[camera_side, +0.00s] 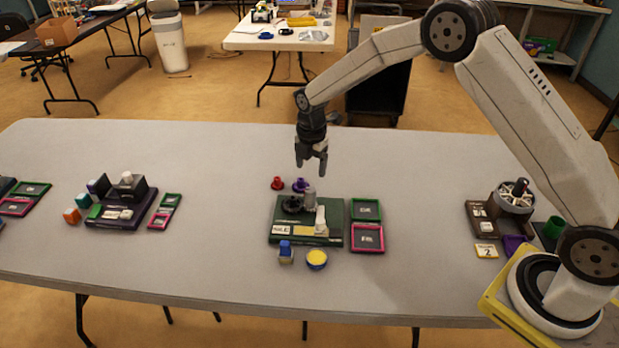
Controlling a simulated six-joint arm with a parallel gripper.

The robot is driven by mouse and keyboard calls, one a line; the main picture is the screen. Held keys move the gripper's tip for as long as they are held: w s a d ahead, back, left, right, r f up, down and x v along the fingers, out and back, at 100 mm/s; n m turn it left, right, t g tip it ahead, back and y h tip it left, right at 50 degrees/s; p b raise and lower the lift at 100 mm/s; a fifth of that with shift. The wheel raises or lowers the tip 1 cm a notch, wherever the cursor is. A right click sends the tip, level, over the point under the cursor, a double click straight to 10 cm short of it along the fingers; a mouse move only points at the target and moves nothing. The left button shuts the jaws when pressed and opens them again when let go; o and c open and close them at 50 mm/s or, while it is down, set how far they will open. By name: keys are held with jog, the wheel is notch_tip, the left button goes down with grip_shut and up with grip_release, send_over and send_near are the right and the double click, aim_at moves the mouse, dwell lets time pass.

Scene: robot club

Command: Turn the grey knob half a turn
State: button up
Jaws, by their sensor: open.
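The grey knob (310,198) stands upright on a dark green board (307,235) in the middle of the table. A black round part (292,204) sits to its left and a pale lever-like part (320,219) in front of it. My gripper (311,167) points down above the knob, apart from it, with its fingers open. Nothing shows between the fingers. The markings on the knob are too small to make out.
Red (277,183) and purple (301,185) pieces stand behind the board. Green (366,210) and pink (367,239) framed trays lie to its right. A blue-topped block (286,252) and yellow-topped cup (316,259) stand in front. The table (220,255) is clear left of the board.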

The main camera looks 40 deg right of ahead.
aim_at(310, 190)
jog(key=shift+f, duration=0.15)
jog(key=shift+f, duration=3.75)
grip_shut()
